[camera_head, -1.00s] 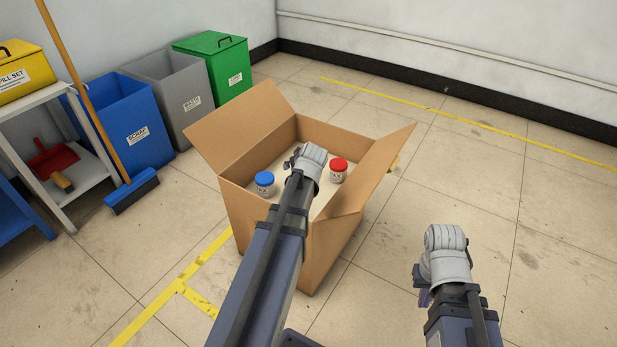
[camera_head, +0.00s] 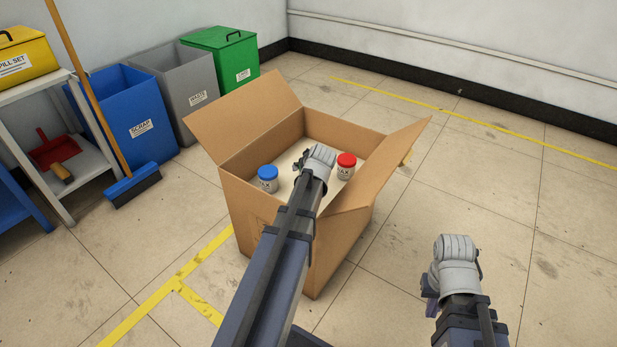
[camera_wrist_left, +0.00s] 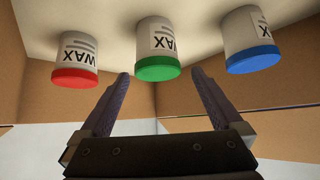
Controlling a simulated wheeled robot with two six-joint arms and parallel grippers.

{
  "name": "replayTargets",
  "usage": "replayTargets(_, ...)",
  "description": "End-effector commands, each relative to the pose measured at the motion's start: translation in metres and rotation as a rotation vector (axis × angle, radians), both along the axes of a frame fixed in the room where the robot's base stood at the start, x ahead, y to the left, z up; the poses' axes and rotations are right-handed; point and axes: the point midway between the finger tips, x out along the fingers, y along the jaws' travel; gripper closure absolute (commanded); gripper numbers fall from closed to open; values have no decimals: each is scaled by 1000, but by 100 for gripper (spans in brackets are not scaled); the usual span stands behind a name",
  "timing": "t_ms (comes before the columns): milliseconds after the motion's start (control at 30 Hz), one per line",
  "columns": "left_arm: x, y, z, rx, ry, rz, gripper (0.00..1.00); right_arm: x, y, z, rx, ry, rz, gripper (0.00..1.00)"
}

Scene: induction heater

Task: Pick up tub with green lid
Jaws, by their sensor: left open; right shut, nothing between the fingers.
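The tub with green lid (camera_wrist_left: 157,68) is a white jar labelled WAX. It stands in the middle of a row in the left wrist view, which shows the tubs upside down. In the head view my left arm hides it. My left gripper (camera_wrist_left: 158,76) is open and empty, its fingertips to either side of the green lid and seemingly just short of it. In the head view my left wrist reaches over the cardboard box (camera_head: 245,205), fingers hidden. My right gripper (camera_head: 431,305) is shut and empty, outside the box on the right, its fingers mostly hidden.
A blue-lidded tub (camera_head: 268,178) and a red-lidded tub (camera_head: 346,166) flank the green one inside the box. The box's flaps (camera_head: 400,155) stand open. Bins (camera_head: 140,115), a broom (camera_head: 131,184) and a shelf are at left. Floor at right is clear.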

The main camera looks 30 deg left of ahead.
Motion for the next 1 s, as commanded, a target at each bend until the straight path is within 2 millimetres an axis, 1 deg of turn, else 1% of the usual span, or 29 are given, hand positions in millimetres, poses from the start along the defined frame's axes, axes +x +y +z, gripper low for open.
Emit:
replayTargets(167, 3, 2, -3, 0, 0, 0, 0, 0, 0, -3, 0, 0, 0, 100)
replayTargets(267, 10, 5, -11, -1, 0, 1, 0, 0, 0, -11, 0, -1, 0, 100)
replayTargets(400, 24, 14, -25, -2, -1, 1, 0, 0, 0, -25, 0, -1, 0, 100)
replayTargets(500, 31, 20, -35, -2, -1, 1, 0, 0, 0, -35, 0, -1, 0, 100)
replayTargets(600, 33, 23, -37, -1, -1, 0, 0, 0, 0, -37, 0, -1, 0, 100)
replayTargets(767, 33, 23, -35, -1, -1, 0, 0, 0, 0, -35, 0, -1, 0, 100)
replayTargets(800, 33, 23, -35, -1, -1, 0, 1, 0, 0, -35, 0, -1, 0, 100)
replayTargets(867, 32, 23, -35, -1, -1, 0, 8, 0, 0, -35, 0, -1, 0, 100)
replayTargets(1000, 32, 22, -35, -1, -1, 0, 24, 0, 0, -35, 0, -1, 0, 100)
